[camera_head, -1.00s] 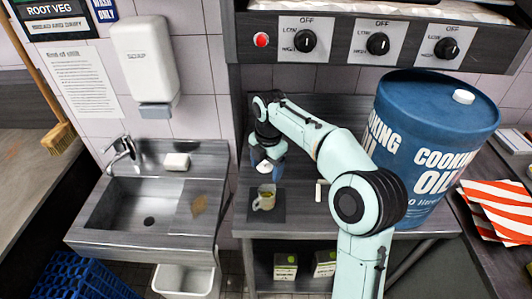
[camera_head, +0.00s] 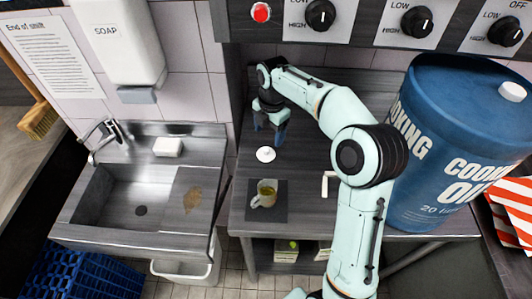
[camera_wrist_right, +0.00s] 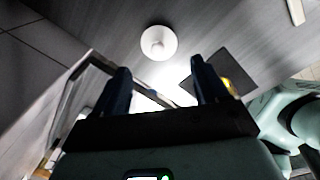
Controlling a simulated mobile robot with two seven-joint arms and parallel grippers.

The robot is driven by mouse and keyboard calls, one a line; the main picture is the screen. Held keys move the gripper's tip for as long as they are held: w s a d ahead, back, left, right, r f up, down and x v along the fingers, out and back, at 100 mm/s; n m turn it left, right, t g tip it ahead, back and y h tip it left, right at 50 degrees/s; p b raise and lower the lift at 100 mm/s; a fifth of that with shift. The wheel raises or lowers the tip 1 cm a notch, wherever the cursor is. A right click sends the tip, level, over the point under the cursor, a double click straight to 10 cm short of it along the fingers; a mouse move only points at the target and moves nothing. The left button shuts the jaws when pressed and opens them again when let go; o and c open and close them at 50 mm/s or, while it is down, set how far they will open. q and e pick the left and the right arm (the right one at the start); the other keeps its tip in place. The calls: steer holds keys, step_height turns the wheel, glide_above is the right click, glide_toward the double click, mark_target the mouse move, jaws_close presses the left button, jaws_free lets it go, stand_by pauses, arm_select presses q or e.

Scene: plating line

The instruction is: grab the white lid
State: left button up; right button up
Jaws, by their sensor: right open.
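The white lid (camera_head: 265,154) is a small round disc with a knob. It lies on the dark counter, behind the mug. It also shows in the right wrist view (camera_wrist_right: 158,42), whole and just beyond the fingertips. My right gripper (camera_head: 268,138) has its blue fingers pointing down at the back of the counter, just behind the lid in the head view. In the right wrist view the gripper (camera_wrist_right: 160,66) has its fingers wide apart with nothing between them, and the lid is apart from both. My left gripper is not in view.
A mug (camera_head: 265,195) stands on a dark mat (camera_head: 281,212) in front of the lid. A small white item (camera_head: 325,186) lies to the right. A large blue oil drum (camera_head: 440,140) stands right of my arm. A sink (camera_head: 105,205) is on the left.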

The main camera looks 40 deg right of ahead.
mark_target(267, 150)
step_height(267, 150, down, 4)
steer(key=shift+d+r, duration=0.1)
steer(key=shift+r, duration=0.05)
steer(key=shift+w+a+f+b, duration=0.15)
steer(key=shift+f, duration=1.2)
steer(key=shift+w+a+f+b, duration=0.1)
steer(key=shift+f+b, duration=0.05)
steer(key=shift+f, duration=1.2)
steer(key=c, duration=1.1)
